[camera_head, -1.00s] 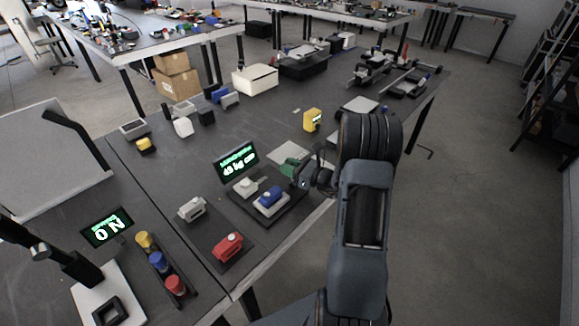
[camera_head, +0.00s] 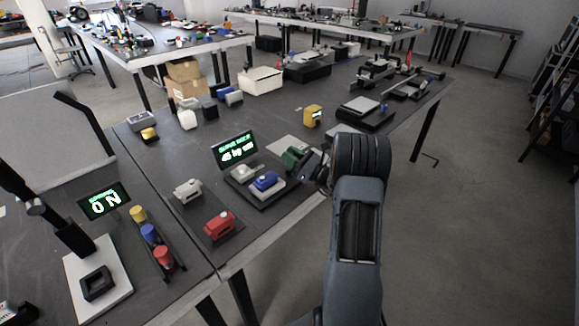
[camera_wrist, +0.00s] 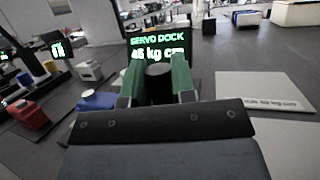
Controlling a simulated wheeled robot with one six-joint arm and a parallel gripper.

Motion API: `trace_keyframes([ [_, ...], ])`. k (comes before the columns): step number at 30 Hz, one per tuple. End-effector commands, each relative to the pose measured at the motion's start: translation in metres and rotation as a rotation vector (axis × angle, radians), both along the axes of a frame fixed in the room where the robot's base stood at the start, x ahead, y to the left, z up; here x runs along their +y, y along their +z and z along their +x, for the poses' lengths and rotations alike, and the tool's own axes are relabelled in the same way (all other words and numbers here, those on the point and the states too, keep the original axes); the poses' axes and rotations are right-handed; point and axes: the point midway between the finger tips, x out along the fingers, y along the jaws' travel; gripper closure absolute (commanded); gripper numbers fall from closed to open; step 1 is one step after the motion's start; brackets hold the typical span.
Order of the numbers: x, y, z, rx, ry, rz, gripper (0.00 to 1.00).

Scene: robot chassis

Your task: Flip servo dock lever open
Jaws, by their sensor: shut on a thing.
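The servo dock's sign (camera_head: 235,150) glows green at the back of a low dark dock base (camera_head: 277,197); it also shows in the wrist view (camera_wrist: 158,45). A blue servo (camera_head: 264,181) sits on a white block on the dock, beside a pale grey-white piece (camera_head: 242,173). My gripper (camera_head: 296,157) has green fingers and is at the dock's right side. In the wrist view its fingers (camera_wrist: 158,82) close on a dark round-topped piece (camera_wrist: 159,70). I cannot tell whether this is the dock's lever, as its lower part is hidden behind my gripper.
A pale plate (camera_head: 287,143) lies behind my gripper. A red servo (camera_head: 219,225) and a grey-white servo (camera_head: 187,190) stand left of the dock. A yellow device (camera_head: 312,116) stands farther back. The table's front edge runs close by my arm.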

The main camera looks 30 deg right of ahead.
Motion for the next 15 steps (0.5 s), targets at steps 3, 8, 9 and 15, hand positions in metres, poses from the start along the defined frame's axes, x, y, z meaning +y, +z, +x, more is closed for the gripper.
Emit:
trace_keyframes([
  [3, -0.0018, -0.0031, 0.0022, -0.048, -0.002, 0.012, 1.00],
  [8, -0.0043, 0.0001, 0.0016, -0.065, -0.004, 0.018, 1.00],
  [9, -0.0050, 0.0003, 0.0013, -0.065, -0.006, 0.017, 1.00],
  [15, -0.0074, 0.0002, 0.0003, -0.063, -0.010, 0.017, 0.73],
])
